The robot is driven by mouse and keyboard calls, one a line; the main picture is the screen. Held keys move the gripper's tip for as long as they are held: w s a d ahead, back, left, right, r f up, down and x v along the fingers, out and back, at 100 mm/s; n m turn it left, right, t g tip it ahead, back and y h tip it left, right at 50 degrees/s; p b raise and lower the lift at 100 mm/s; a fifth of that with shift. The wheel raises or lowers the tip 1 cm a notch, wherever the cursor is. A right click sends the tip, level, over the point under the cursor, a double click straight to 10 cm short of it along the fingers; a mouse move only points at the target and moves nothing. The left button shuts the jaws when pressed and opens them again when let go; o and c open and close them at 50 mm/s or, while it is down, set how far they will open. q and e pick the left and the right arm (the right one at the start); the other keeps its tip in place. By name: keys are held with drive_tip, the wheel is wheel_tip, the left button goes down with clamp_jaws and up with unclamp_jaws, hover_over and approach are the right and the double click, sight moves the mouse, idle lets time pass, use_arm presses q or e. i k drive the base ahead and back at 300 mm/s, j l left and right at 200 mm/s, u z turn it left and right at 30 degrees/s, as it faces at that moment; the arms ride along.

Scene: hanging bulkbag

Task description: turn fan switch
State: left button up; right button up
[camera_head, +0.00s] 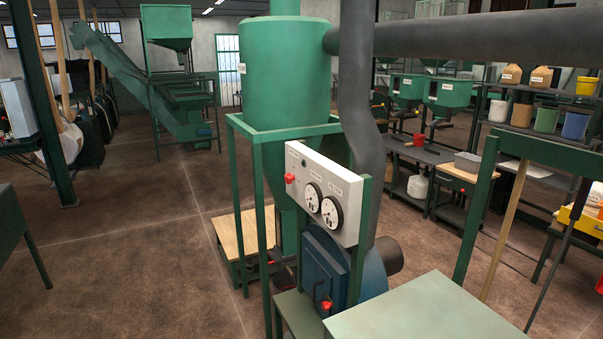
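A light grey control panel (318,172) is mounted on a green frame in front of the green cyclone. A red knob (290,178) sits on the panel's left side, and it looks like a rotary switch. Two round white dials, a left one (312,197) and a right one (331,211), are set low on the panel. The panel's small labels are too small to read surely. A blue fan housing (328,265) stands below the panel, with a red handle (326,305) low on its front. Neither of my grippers shows in the head view.
A green cyclone (284,75) with grey ducting (470,36) stands behind the panel. A pale green tabletop (430,312) lies at the front right. A wooden-topped stand (236,240) is left of the frame. Shelves with buckets (575,126) stand right. The brown floor at left is mostly open.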

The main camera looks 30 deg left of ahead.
sight(288, 178)
drive_tip(key=i+j, duration=0.15)
drive_tip(key=j, duration=0.3)
drive_tip(key=i+j+z, duration=0.15)
drive_tip(key=j, duration=0.3)
drive_tip(key=i+j, duration=0.15)
drive_tip(key=j, duration=0.3)
drive_tip(key=i+j+z, duration=0.15)
drive_tip(key=j, duration=0.3)
drive_tip(key=i+j, duration=0.1)
drive_tip(key=j, duration=0.4)
drive_tip(key=i+j, duration=0.1)
drive_tip(key=j, duration=0.4)
drive_tip(key=i+j, duration=0.1)
drive_tip(key=j, duration=0.4)
drive_tip(key=i+j, duration=0.15)
drive_tip(key=j, duration=0.3)
drive_tip(key=z, duration=0.05)
